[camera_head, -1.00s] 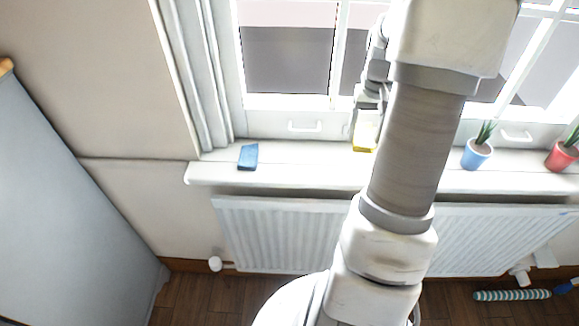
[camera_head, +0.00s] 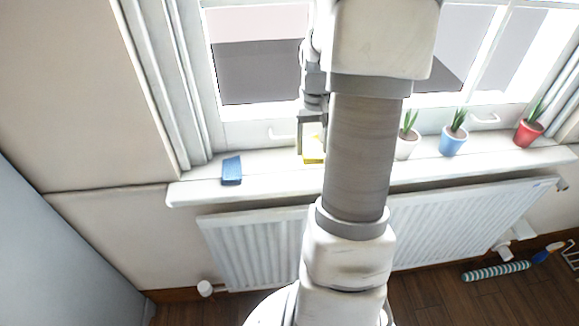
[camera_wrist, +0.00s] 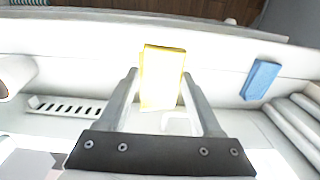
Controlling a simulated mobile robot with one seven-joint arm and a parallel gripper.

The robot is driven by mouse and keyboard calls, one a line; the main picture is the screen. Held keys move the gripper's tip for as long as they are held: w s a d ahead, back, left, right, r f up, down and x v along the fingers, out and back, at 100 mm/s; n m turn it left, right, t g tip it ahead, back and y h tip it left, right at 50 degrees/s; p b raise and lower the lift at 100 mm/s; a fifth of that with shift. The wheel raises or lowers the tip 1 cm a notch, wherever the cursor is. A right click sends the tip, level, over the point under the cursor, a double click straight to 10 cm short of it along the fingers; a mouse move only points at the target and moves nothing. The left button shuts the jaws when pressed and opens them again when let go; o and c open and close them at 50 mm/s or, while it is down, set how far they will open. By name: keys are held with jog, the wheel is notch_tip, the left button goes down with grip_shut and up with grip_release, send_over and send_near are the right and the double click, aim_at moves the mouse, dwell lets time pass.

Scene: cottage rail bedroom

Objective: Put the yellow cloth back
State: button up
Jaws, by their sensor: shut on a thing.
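The yellow cloth (camera_wrist: 162,75) is a flat, block-like piece between the two fingers of my gripper (camera_wrist: 160,85) in the wrist view. The gripper is shut on it. In the head view the cloth (camera_head: 313,152) shows just left of my arm, at the windowsill (camera_head: 270,182), with my gripper (camera_head: 311,138) above it. My arm hides part of that area. I cannot tell whether the cloth touches the sill.
A blue cloth-like block (camera_head: 231,171) lies on the sill to the left. Potted plants in white (camera_head: 407,147), blue (camera_head: 453,142) and red (camera_head: 528,134) pots stand to the right. The window handle (camera_head: 283,135) is behind. A radiator (camera_head: 260,250) hangs below.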

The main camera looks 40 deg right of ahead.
send_over(290, 174)
notch_tip(290, 174, down, 3)
jog(key=shift+s+f, duration=0.1)
jog(key=shift+f+b, duration=0.4)
jog(key=shift+f, duration=1.6)
jog(key=shift+f, duration=0.1)
jog(key=shift+f, duration=0.15)
jog(key=o, duration=1.3)
jog(key=shift+r, duration=0.25)
notch_tip(290, 174, up, 12)
jog(key=shift+r+p, duration=0.1)
jog(key=shift+p, duration=0.65)
